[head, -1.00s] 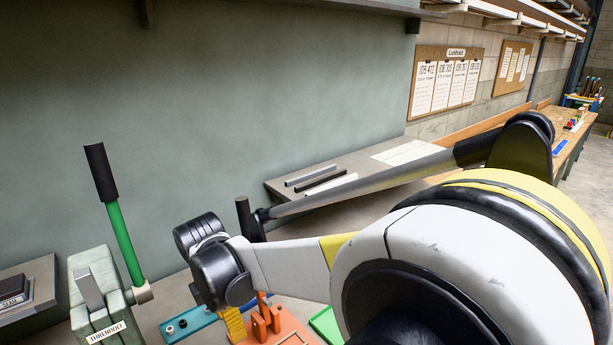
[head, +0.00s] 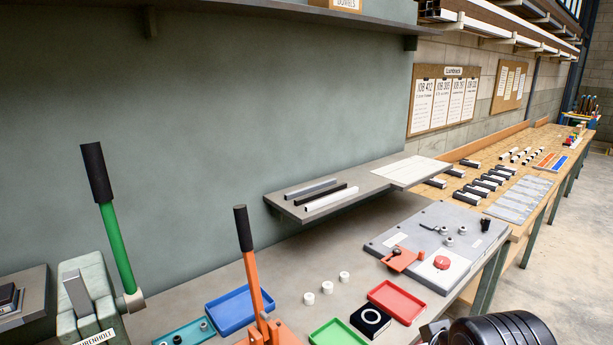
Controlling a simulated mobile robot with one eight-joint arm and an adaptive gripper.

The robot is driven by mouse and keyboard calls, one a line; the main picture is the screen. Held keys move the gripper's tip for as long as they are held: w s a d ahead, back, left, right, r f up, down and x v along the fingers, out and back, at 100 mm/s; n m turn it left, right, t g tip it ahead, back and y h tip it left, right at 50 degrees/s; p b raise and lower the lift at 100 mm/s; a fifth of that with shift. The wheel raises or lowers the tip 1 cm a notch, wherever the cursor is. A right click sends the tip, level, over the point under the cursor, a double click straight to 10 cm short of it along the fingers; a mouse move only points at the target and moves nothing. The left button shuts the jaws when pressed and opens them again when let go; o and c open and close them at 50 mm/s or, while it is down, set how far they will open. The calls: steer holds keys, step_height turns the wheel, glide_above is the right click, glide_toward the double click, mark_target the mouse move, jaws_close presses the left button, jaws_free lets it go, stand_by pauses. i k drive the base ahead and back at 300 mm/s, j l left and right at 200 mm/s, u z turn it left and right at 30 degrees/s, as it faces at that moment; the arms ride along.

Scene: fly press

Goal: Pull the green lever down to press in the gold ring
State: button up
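The green lever (head: 117,248) stands up at the far left, leaning slightly, with a black grip (head: 95,172) at its top. It joins a pale green press (head: 85,295) at a light hub on the press's right side. The lower part of the press is cut off by the frame. I cannot make out a gold ring in this view. My gripper is not clearly in view. Only a dark part of my arm shows at the bottom right, far from the green lever.
An orange press with an orange lever (head: 253,275) stands right of the green one. Blue (head: 240,310), red (head: 396,300) and green trays, white rings (head: 326,287) and a black block with a white ring lie on the bench. A wall shelf (head: 345,190) overhangs behind.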

mark_target(92, 152)
steer(key=u, duration=1.8)
steer(key=k, duration=0.05)
